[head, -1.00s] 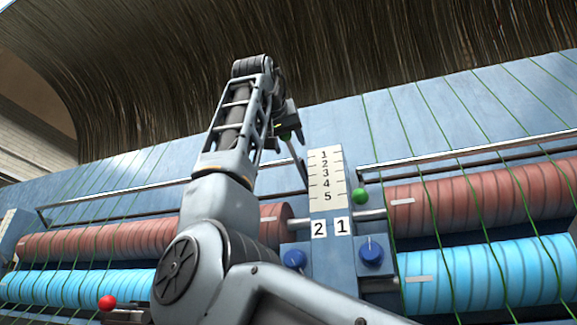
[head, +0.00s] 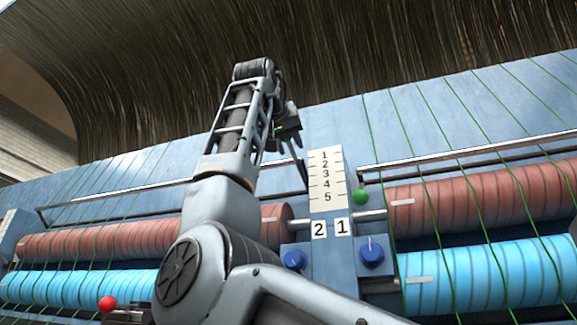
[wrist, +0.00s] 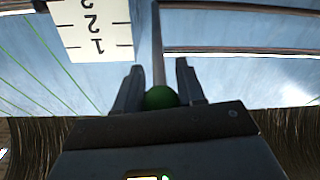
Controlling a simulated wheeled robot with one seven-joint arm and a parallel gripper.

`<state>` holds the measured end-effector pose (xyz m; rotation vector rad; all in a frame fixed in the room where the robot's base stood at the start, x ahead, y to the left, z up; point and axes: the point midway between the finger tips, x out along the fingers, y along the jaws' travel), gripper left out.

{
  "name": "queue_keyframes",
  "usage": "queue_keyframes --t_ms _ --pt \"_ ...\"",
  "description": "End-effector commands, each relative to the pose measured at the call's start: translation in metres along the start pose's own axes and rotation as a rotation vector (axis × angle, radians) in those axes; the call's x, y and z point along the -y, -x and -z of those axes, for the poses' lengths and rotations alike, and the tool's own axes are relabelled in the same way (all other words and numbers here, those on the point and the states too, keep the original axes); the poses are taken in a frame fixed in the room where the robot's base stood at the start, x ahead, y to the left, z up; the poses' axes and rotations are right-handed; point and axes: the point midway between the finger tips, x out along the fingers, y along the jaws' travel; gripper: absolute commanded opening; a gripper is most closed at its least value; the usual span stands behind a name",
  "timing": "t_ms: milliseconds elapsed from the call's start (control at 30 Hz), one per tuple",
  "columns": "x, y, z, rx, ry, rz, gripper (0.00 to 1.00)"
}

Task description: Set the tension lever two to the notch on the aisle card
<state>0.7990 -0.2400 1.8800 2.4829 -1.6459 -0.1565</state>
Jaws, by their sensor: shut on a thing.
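My gripper (head: 289,131) is raised just up and left of the white scale plate (head: 327,182), numbered 1 to 5 from top to bottom. In the wrist view my gripper (wrist: 160,66) is shut on a green knob (wrist: 160,97) between its two fingers. The thin dark rod of tension lever two (head: 299,166) runs down from the gripper, left of the scale. The wrist view shows the scale plate (wrist: 92,28) upside down, its 1 nearest the gripper. The label "2" (head: 319,229) is below the scale on the left. I see no aisle card.
The other lever's green knob (head: 361,195) is right of the scale, near 5, above label "1" (head: 342,227). Blue knobs (head: 371,252) sit lower. Red rollers (head: 450,199), cyan rollers (head: 480,275) and metal rails (head: 460,150) flank the panel. Green strands cross them.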

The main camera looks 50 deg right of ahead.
Motion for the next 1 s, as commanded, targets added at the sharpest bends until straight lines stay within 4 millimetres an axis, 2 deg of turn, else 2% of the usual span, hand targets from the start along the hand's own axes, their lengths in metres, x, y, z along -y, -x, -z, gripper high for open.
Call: queue_keyframes --t_ms 267,467,767,1000 --pt "0.001 0.001 -0.003 -0.007 0.001 -0.001 0.0" --pt "0.003 0.003 -0.017 -0.06 0.004 -0.013 0.0" --pt "0.012 0.006 -0.061 -0.255 0.015 -0.052 0.0" --pt "0.019 0.0 -0.1 -0.461 0.028 -0.093 0.0"
